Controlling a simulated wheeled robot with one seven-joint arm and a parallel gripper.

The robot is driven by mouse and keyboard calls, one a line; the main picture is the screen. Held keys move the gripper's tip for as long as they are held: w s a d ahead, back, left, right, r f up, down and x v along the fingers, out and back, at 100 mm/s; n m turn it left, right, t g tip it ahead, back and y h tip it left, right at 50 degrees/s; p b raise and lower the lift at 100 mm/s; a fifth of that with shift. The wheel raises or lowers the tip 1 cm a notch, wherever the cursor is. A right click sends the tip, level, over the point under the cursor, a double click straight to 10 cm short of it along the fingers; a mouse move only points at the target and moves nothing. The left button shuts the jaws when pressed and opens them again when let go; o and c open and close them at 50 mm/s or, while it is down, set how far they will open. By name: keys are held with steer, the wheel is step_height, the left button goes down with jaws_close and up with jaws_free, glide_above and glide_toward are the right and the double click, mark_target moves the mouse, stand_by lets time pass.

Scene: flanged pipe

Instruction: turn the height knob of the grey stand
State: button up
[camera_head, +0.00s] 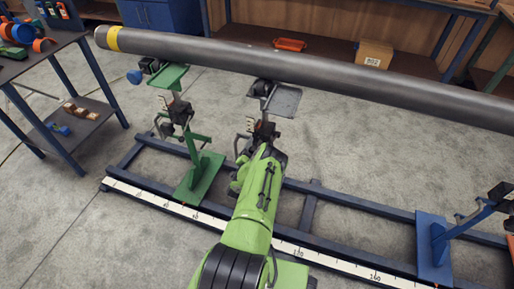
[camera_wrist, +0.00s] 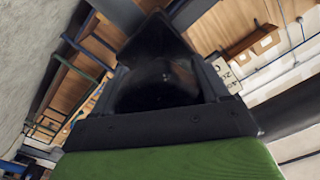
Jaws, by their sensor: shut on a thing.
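The grey stand (camera_head: 284,101) is near the middle of the head view, with its flat grey top plate under the long pipe (camera_head: 330,76). Its dark clamp block and small handle (camera_head: 243,141) show just above the end of my green arm. The lower part of the stand is hidden behind my arm. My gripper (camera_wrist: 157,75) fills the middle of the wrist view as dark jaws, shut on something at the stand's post. The height knob itself is hidden by the jaws and the arm, so its angle cannot be told.
A green stand (camera_head: 203,175) is on the left and a blue stand (camera_head: 433,245) on the right, both on a dark floor rail with a white scale (camera_head: 172,207). A dark table (camera_head: 40,62) with parts stands at far left. An orange tray (camera_head: 290,44) and a box (camera_head: 374,54) are behind.

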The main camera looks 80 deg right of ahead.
steer(key=m, duration=0.8)
steer(key=shift+m, duration=0.4)
stand_by(0.4)
steer(key=o, duration=1)
